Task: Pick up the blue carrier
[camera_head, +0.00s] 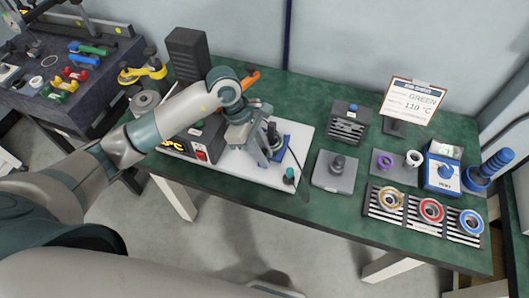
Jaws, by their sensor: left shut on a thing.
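The blue carrier (284,143) shows as a flat blue piece over the white board (227,167) on the green table, partly hidden by my left gripper. My left gripper (271,151) points down at it, its fingers closed around a dark upright part that seems to belong to the carrier. I cannot tell whether the carrier touches the board. My right gripper is not in view.
A grey block with a knob (335,172), a sign (411,101), a blue device (441,167) and ring trays (423,228) are to the right. Coloured handled pieces (84,60) lie on the left table.

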